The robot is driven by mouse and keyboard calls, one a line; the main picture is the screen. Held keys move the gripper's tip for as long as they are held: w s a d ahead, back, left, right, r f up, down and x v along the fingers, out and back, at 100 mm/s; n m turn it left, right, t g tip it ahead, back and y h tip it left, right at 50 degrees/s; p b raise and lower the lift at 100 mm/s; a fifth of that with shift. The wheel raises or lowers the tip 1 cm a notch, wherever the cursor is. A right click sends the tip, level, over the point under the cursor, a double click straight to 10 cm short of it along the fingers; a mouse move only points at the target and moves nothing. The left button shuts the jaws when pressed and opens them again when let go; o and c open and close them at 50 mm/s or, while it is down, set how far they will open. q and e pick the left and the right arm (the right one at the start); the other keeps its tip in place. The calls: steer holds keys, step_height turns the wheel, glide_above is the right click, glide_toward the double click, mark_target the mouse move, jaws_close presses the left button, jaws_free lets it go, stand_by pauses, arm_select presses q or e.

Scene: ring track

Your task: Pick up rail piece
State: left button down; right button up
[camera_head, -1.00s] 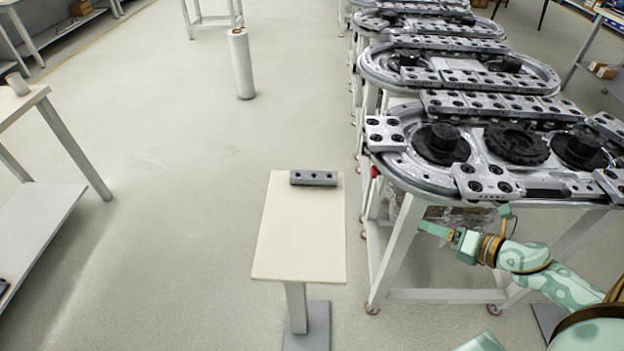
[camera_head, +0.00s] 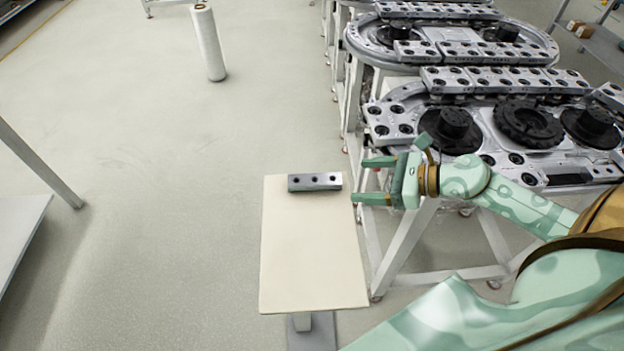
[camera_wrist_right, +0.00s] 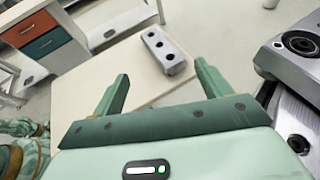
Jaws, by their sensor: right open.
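The rail piece (camera_head: 315,182) is a grey metal block with three dark holes. It lies near the far end of the cream table top (camera_head: 310,250). My right gripper (camera_head: 370,180) is open and empty, just to the right of the rail piece, its fingers pointing left toward it. In the right wrist view the rail piece (camera_wrist_right: 164,50) lies beyond the two spread fingers (camera_wrist_right: 160,88), apart from them. My left gripper is not in view.
The ring track (camera_head: 500,125) on its white frame stands to the right, close behind my right arm. A white roll (camera_head: 208,42) stands on the floor at the back. A grey shelf table (camera_head: 20,225) is at the left edge. The floor between is clear.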

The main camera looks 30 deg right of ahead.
glide_toward(315, 179)
steer(key=x, duration=0.2)
steer(key=shift+w+a+f, duration=0.1)
steer(key=shift+w+f, duration=0.1)
steer(key=shift+w, duration=0.15)
steer(key=b+x, duration=0.1)
steer(key=x, duration=0.5)
steer(key=shift+s, duration=0.1)
steer(key=shift+r, duration=0.1)
steer(key=shift+c, duration=0.4)
jaws_close()
